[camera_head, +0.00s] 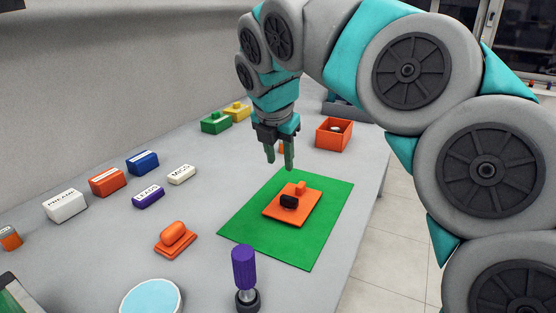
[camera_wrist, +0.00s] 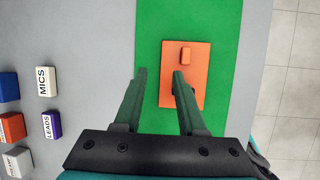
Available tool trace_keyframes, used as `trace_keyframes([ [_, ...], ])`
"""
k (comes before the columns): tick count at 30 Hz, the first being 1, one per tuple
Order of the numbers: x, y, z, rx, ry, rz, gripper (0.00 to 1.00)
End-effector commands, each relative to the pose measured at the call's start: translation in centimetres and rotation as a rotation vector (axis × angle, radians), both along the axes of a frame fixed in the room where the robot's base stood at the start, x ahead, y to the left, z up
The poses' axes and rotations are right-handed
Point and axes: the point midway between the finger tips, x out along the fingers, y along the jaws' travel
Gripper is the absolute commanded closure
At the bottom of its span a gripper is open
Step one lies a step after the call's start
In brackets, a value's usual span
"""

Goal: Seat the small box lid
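No piece is marked as the small box lid, so I cannot tell for sure which it is. An orange plate (camera_head: 285,217) lies flat on a green mat (camera_head: 322,199), carrying a small orange block (camera_head: 301,187) and a black block (camera_head: 288,201). A smaller orange piece with a rounded handle (camera_head: 174,238) lies on the table left of the mat. An open orange box (camera_head: 333,134) stands beyond the mat. My gripper (camera_head: 279,162) is open and empty above the mat's far left part. In the wrist view its right finger overlaps the orange plate (camera_wrist: 169,97).
Labelled blocks, including white (camera_head: 65,206), orange (camera_head: 107,181), blue (camera_head: 142,162) and purple (camera_head: 148,196), stand at left. Green (camera_head: 215,124) and yellow (camera_head: 238,112) pieces stand at back. A purple-handled tool (camera_head: 244,268) and pale blue disc (camera_head: 151,299) are in front.

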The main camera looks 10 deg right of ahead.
Motion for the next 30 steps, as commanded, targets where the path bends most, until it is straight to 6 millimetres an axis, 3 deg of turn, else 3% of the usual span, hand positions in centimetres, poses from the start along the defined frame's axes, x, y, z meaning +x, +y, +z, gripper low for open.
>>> trace_keyframes([
  [3,-1.4,-2.8,0.0,-0.097,0.053,0.024,0.6],
  [5,-1.6,-3.4,-0.1,-0.118,0.064,0.031,0.6],
  [14,-1.2,-3.9,-1.5,-0.123,0.069,0.033,0.6],
  [23,0.0,-4.6,-5.5,-0.119,0.064,0.034,0.6],
  [30,0.8,-5.2,-7.0,-0.12,0.065,0.033,0.6],
])
